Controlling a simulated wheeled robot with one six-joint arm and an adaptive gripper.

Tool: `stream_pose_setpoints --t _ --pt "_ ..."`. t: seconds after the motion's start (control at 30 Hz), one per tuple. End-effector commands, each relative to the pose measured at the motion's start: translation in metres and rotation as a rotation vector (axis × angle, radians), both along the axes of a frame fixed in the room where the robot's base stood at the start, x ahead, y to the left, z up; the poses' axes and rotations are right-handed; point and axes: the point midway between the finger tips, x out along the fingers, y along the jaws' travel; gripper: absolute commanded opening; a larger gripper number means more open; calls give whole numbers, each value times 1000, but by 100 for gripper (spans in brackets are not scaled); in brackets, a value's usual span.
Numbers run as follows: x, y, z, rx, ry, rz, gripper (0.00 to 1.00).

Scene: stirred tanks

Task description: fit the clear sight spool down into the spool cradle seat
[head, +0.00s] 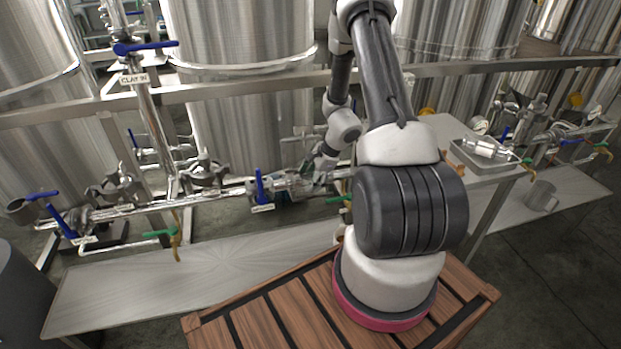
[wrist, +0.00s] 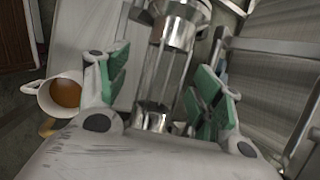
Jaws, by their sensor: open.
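The clear sight spool (wrist: 165,68), a glass tube with bright metal ends, stands between the fingers of my gripper (wrist: 163,88) in the wrist view. The green-padded fingers are apart, one on each side, with a visible gap to the glass. In the head view my gripper (head: 318,176) is at the pipe line, and the spool (head: 292,183) shows only small and partly hidden beside it. The cradle seat is not clear in either view, so I cannot tell whether the spool is seated.
Blue-handled valves (head: 259,188) and clamped pipework (head: 130,210) flank the gripper. A steel tray (head: 487,164) holding a metal part (head: 485,149) is on the right bench. A white cup (wrist: 42,97) of brown liquid is left in the wrist view. The lower shelf (head: 215,280) has bare room.

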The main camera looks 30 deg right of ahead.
Motion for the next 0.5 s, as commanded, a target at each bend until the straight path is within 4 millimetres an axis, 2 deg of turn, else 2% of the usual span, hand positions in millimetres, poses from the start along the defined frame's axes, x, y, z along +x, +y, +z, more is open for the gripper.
stream_pose_setpoints --t 0.13,0.23,0.5 --pt "-1 -2 4 0 -1 0 66" --pt "-5 -6 17 -1 -2 -1 66" --pt "-25 -24 71 -2 -3 -2 66"
